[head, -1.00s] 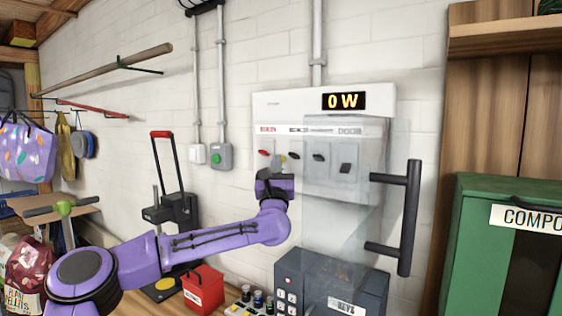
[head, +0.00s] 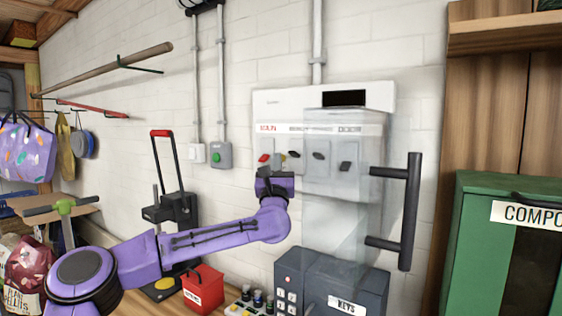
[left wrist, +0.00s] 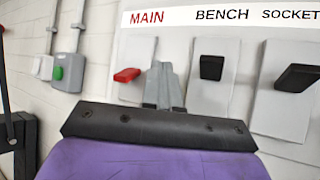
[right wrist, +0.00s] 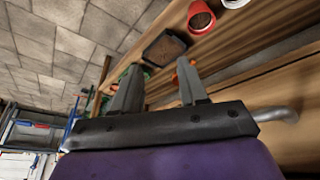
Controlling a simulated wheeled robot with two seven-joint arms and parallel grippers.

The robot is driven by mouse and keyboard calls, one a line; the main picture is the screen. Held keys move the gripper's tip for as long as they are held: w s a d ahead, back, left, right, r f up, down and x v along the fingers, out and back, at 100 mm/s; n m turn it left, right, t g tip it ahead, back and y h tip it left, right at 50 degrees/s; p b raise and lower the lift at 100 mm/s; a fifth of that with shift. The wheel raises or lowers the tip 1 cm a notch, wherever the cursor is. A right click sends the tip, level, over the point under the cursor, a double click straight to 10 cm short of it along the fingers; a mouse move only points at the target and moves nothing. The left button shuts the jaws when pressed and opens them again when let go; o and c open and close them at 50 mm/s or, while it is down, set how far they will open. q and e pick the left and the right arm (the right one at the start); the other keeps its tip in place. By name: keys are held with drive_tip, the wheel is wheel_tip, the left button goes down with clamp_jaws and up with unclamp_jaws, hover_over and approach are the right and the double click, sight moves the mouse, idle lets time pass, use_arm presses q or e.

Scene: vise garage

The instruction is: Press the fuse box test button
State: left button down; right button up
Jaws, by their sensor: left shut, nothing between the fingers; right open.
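The white fuse box (head: 275,101) hangs on the wall with its display (head: 344,98) dark. Its red main switch (head: 264,158) sits at the left of a row of black switches; in the left wrist view the red lever (left wrist: 127,75) is under the word MAIN. My left gripper (head: 276,170) is shut and empty, in front of the panel just right of the red lever. It also shows in the left wrist view (left wrist: 162,75). The test button cannot be made out; the fingertips cover the panel there. My right gripper (right wrist: 155,92) is open and empty, away from the box.
A clear door with a black handle (head: 408,213) stands out at the box's right. A grey box with a green button (head: 217,157) is on the wall to the left. A green compost bin (head: 478,245) stands right.

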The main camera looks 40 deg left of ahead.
use_arm(q)
drive_tip(key=shift+s+b, duration=0.35)
drive_tip(key=shift+s, duration=0.2)
drive_tip(key=s+b, duration=0.2)
drive_tip(key=s, duration=0.1)
drive_tip(key=s+b, duration=0.2)
drive_tip(key=shift+d, duration=0.35)
drive_tip(key=shift+f, duration=0.15)
idle(0.5)
